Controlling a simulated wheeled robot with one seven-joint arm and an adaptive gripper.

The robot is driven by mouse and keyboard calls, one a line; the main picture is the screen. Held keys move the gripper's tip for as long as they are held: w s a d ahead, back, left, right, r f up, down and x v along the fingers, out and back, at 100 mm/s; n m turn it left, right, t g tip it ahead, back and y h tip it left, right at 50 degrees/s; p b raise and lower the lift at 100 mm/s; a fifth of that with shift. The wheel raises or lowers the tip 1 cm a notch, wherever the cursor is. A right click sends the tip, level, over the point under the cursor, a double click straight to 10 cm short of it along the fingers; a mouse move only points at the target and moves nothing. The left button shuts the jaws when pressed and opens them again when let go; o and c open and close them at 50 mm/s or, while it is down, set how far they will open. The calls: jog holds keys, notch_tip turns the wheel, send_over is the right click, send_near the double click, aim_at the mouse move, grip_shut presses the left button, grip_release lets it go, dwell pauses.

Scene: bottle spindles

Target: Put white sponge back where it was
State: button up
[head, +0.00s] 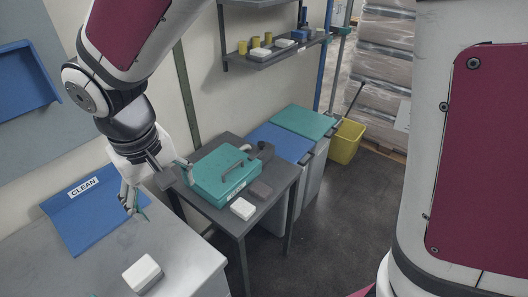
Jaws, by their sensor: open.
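A white sponge-like block (142,273) lies on the bare grey tabletop at the lower left. A second white block (243,208) lies on a small dark table, in front of a teal case. I cannot tell from this view which one the task means. My gripper (160,192) is open and empty, with its fingers spread and pointing down. It hangs above the far right part of the grey worktop (60,275), near the blue mat and apart from both white blocks.
A blue mat labelled CLEAN (85,230) lies on the worktop. The wall shelf (262,62) holds white blocks and yellow cylinders. Blue- and teal-lidded bins and a yellow bucket (346,142) stand behind.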

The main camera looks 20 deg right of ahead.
jog(key=s+d+r+m+t, duration=0.1)
jog(key=s+d+r, duration=0.1)
jog(key=d+r, duration=0.35)
jog(key=s+d+r+m+t, duration=0.1)
jog(key=s+d+r, duration=0.15)
jog(key=d, duration=0.65)
jog(key=s+d+r+m+t, duration=0.1)
jog(key=s+d+r+m, duration=0.1)
jog(key=s+d, duration=0.6)
jog(key=shift+s+d+r+m, duration=0.15)
jog(key=shift+d+r+m, duration=0.2)
jog(key=shift+d, duration=0.2)
